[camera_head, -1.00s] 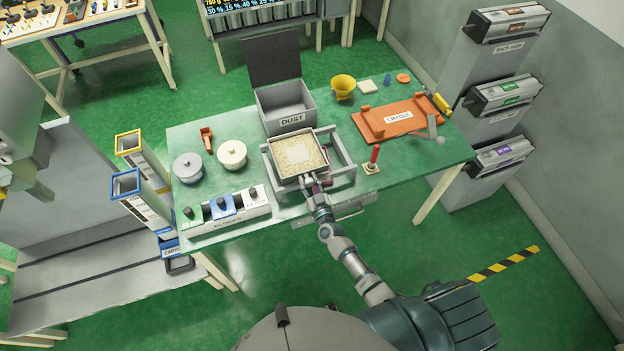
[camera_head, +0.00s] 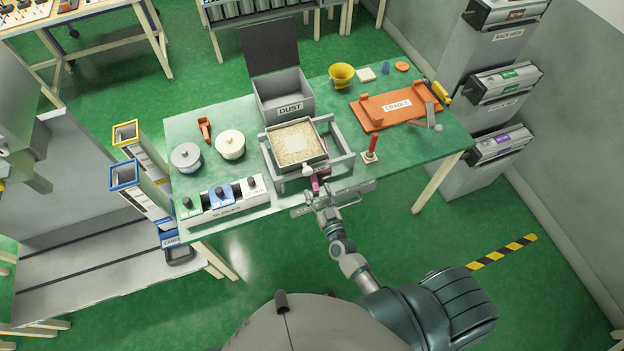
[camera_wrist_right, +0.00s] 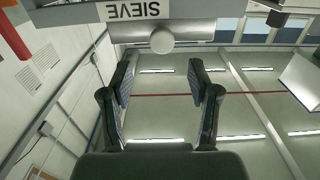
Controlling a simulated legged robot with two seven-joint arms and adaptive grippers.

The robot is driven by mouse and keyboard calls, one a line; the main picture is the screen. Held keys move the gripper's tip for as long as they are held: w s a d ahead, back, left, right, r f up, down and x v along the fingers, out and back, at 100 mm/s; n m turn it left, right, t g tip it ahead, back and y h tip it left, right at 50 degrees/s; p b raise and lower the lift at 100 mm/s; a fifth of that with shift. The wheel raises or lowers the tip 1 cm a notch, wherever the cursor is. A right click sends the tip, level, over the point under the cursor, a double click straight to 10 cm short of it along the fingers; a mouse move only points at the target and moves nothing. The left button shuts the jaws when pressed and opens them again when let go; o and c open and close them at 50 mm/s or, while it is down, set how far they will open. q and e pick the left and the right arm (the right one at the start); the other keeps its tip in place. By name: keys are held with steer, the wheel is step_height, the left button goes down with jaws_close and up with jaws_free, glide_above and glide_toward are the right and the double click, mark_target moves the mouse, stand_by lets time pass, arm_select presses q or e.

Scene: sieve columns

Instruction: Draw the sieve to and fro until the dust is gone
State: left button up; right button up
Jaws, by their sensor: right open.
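The sieve (camera_head: 284,162) is a square grey-framed tray in a grey frame at the front middle of the table in the head view. Grainy beige material with a paler square patch fills it. Its pale round knob (camera_head: 308,170) faces me. In the right wrist view the knob (camera_wrist_right: 162,41) stands out from a bar marked SIEVE. My right gripper (camera_head: 319,190) is just in front of the knob. In the wrist view its two fingers (camera_wrist_right: 160,85) are apart and empty, with the knob beyond their tips. My left gripper is not in view.
An open grey box marked DUST (camera_head: 289,107) stands behind the sieve. To the right are a red-handled upright piece (camera_head: 372,148) and an orange cradle (camera_head: 396,108).

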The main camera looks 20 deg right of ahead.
steer(key=shift+s+d, duration=0.1)
steer(key=shift+s, duration=1)
steer(key=b, duration=0.3)
glide_toward(309, 173)
steer(key=w, duration=1.1)
steer(key=shift+a, duration=0.25)
